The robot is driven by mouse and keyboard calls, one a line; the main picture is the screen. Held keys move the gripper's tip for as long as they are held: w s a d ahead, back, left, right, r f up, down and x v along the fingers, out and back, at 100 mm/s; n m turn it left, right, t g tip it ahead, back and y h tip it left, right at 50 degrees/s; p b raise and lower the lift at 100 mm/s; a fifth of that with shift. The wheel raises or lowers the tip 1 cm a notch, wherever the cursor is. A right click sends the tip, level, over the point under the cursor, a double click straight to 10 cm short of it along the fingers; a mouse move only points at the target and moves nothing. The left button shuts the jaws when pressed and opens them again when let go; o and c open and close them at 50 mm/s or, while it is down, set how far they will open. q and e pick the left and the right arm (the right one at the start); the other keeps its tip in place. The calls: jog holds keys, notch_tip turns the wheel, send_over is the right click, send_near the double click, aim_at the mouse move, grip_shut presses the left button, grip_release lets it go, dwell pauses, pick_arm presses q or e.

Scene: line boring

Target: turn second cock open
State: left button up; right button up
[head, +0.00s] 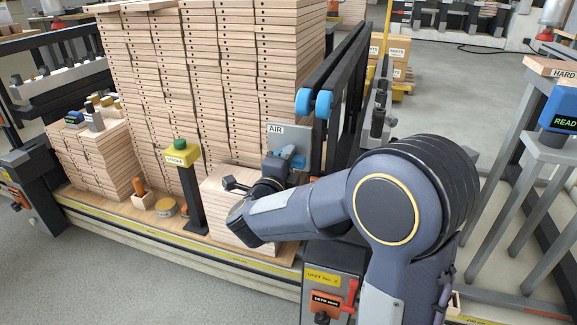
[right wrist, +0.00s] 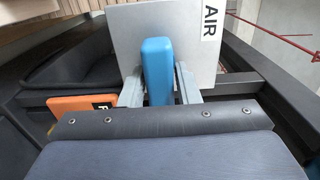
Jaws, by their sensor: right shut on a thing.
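The grey AIR plate (head: 288,140) stands upright at the right end of the stacked boards, with a blue cock handle (head: 296,160) in front of it. My right gripper (head: 285,165) is at the plate, shut on this handle. In the right wrist view the blue handle (right wrist: 158,70) stands lengthwise between the two grey fingers (right wrist: 160,90), in front of the AIR plate (right wrist: 188,30). The cock's body and pivot are hidden by the gripper. My left gripper is not in view.
Tall board stacks (head: 200,90) stand behind and left of my arm. A yellow box with a green button (head: 181,153) stands on a black post to the left. Black rails with blue rollers (head: 313,102) rise just right of the plate. An orange tag (right wrist: 80,110) is close by the gripper.

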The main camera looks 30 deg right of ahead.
jog(key=shift+a, duration=0.1)
dwell(0.4)
jog(key=o, duration=0.8)
jog(key=shift+o, duration=0.2)
jog(key=p+v, duration=0.1)
jog(key=v, duration=0.6)
jog(key=shift+s+a+p, duration=0.25)
jog(key=shift+p, duration=0.15)
